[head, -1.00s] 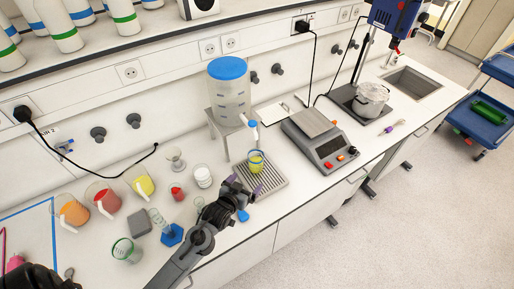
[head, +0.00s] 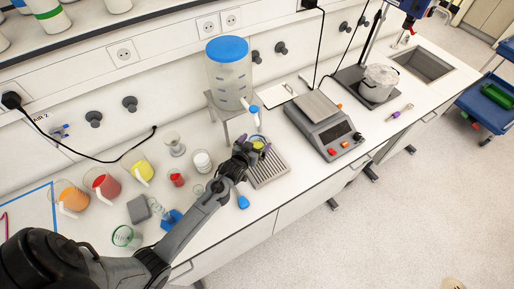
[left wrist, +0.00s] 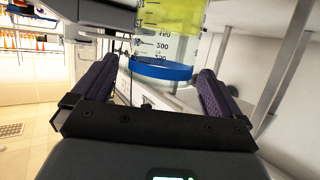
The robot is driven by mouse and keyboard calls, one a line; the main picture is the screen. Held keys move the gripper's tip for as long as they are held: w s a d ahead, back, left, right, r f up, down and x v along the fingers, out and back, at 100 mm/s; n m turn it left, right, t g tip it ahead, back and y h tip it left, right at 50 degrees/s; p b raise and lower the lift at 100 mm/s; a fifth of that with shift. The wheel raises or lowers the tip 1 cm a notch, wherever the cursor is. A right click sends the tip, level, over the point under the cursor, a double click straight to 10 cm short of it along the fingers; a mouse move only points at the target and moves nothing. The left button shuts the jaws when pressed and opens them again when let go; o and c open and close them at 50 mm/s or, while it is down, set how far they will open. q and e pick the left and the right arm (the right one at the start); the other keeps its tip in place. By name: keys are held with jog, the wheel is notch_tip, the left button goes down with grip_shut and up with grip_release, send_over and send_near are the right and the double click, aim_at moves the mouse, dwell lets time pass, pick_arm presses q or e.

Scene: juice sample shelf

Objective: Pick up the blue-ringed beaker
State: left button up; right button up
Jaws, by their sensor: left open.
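The blue-ringed beaker (left wrist: 163,70) fills the upper middle of the left wrist view. It is clear glass with black volume marks, yellow liquid and a blue band. In the head view, the beaker (head: 258,142) is mostly hidden behind my left gripper (head: 256,153), under the dispenser's spout on the grated drip tray (head: 270,170). My left gripper (left wrist: 155,85) is open, with one purple-padded finger on each side of the beaker's blue band. I cannot tell whether either finger touches the glass. My right gripper is not in view.
The blue-lidded dispenser tank (head: 228,75) stands on a metal stand behind the beaker. A balance (head: 325,122) is to the right. Beakers of orange, red and yellow liquid (head: 138,171), a blue holder (head: 171,219) and a grey block (head: 139,209) are left of my arm.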

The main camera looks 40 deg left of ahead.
aim_at(260, 137)
pick_arm(q)
jog(key=shift+x, duration=1.85)
jog(key=shift+r, duration=0.1)
jog(key=c, duration=1.3)
jog(key=shift+r, duration=0.25)
